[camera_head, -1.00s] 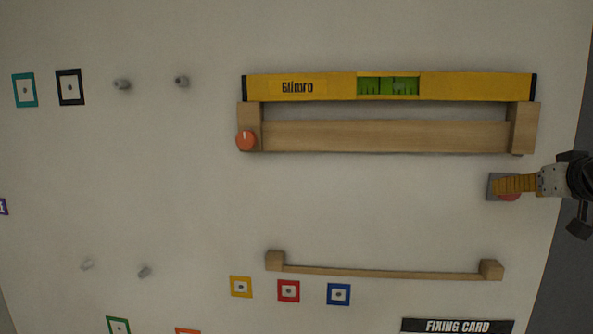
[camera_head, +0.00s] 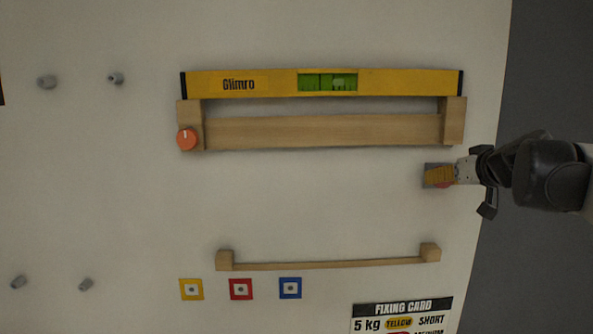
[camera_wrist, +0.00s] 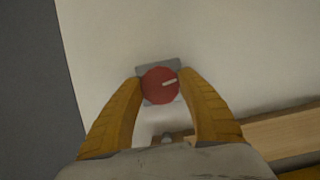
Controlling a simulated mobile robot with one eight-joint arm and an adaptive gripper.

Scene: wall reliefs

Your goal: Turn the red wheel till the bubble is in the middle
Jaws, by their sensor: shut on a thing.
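The red wheel (camera_wrist: 160,87) sits on a small grey plate (camera_wrist: 145,70) on the wall, and its white mark points right and slightly up in the wrist view. In the head view the wheel (camera_head: 443,185) is mostly hidden by my fingers. My gripper (camera_head: 434,176) is shut on the wheel, with one yellow finger on each side of it in the wrist view. The yellow spirit level (camera_head: 410,83) lies across two wooden blocks at the top. Its green vial (camera_head: 327,82) shows a pale patch, apparently the bubble, right of middle.
An orange-red knob (camera_head: 187,139) with a white mark is on the left wooden block. A wooden plank (camera_head: 320,131) runs below the level. A thin wooden rail (camera_head: 330,266), colored squares and a fixing card (camera_head: 403,308) are lower. The wall ends at the right.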

